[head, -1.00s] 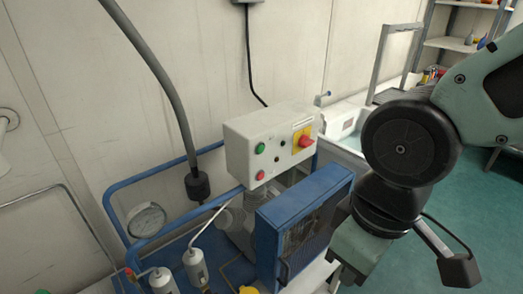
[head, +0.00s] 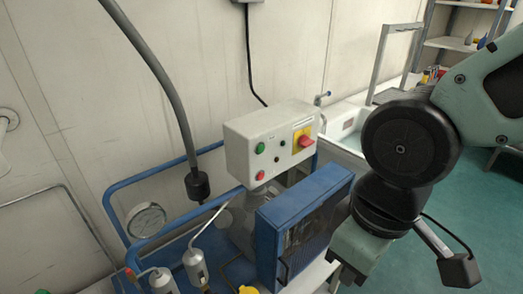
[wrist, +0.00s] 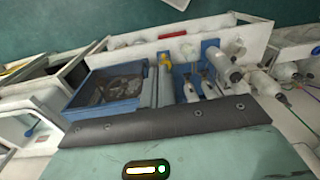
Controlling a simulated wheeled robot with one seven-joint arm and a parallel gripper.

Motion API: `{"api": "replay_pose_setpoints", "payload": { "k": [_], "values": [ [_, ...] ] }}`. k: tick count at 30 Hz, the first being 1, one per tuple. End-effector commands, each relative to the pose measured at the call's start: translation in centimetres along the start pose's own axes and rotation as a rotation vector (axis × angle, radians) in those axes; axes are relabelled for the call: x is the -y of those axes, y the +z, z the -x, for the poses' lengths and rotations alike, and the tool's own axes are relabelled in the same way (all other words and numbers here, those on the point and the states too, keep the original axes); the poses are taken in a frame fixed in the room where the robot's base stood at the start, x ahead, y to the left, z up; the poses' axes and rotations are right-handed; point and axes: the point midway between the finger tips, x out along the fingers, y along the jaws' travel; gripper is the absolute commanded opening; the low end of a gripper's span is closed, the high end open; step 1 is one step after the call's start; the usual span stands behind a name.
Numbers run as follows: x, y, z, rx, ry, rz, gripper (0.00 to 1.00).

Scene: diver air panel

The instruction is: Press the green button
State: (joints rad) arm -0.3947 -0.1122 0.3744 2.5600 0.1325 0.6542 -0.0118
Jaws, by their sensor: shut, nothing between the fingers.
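The green button (head: 260,148) is a round button at the upper left of the front of a light grey control box (head: 240,150), in the head view. A red button (head: 260,175) sits below it. My gripper (head: 346,280) is at the bottom of the head view, to the right of and below the box, well apart from the green button. It is shut and empty; its tips are partly cut off by the frame edge. The green button cannot be made out in the wrist view.
A red rotary switch (head: 306,141) on a yellow plate and small dark knobs share the box front. A blue case (head: 305,215) stands below the box, between it and my gripper. Blue rails, a gauge (head: 146,219) and a thick hose (head: 165,85) are at left.

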Motion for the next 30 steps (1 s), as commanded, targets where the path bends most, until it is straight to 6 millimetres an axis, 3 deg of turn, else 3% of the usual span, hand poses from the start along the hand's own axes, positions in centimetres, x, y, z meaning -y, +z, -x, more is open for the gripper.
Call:
{"api": "replay_pose_setpoints", "payload": {
  "k": [8, 14, 23, 30],
  "values": [
    [-0.1, 0.0, -0.1, 0.008, 0.003, 0.009, 0.0],
    [-1.3, 0.4, -1.0, 0.118, 0.051, 0.151, 0.0],
    [-6.8, 0.9, -3.8, 0.464, 0.252, 0.615, 0.0],
    [-12.0, -0.7, -5.1, 0.764, 0.468, 1.011, 0.0]
  ]
}}
